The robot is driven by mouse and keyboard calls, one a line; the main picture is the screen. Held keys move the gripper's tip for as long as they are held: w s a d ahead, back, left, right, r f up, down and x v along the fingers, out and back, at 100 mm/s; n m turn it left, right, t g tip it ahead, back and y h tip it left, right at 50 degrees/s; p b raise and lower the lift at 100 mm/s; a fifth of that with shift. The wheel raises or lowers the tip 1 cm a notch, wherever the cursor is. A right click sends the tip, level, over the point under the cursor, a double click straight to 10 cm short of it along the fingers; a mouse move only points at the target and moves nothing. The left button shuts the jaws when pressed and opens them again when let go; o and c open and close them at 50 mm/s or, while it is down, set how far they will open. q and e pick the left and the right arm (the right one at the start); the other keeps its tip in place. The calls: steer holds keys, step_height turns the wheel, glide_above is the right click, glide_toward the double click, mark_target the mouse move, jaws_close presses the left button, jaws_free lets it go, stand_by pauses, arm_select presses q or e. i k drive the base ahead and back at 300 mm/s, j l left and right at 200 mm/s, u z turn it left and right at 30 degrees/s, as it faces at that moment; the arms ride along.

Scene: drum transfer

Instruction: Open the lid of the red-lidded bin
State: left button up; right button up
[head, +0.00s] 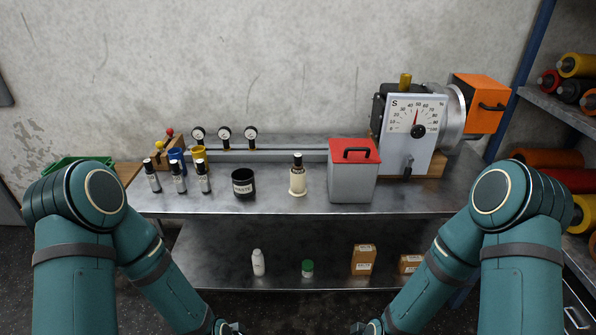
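The grey bin (351,187) stands on the metal workbench, right of its middle. Its red lid (343,152) with a black handle (357,153) lies shut on top. My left gripper (230,328) shows only in part at the bottom edge, left of centre. My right gripper (363,328) shows only in part at the bottom edge, right of centre. Both are low and well apart from the bin. Their fingers are cut off by the frame, so their opening cannot be judged.
A gauge machine (415,125) stands close behind and right of the bin. The lower shelf (210,262) holds small containers and boxes. The bench front between cup and bottle is clear.

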mark_target(341, 150)
steer(key=i+j+u, duration=0.25)
steer(key=i+j, duration=0.2)
steer(key=j, duration=0.2)
steer(key=i+j+u, duration=0.25)
steer(key=i+j, duration=0.2)
steer(key=j, duration=0.1)
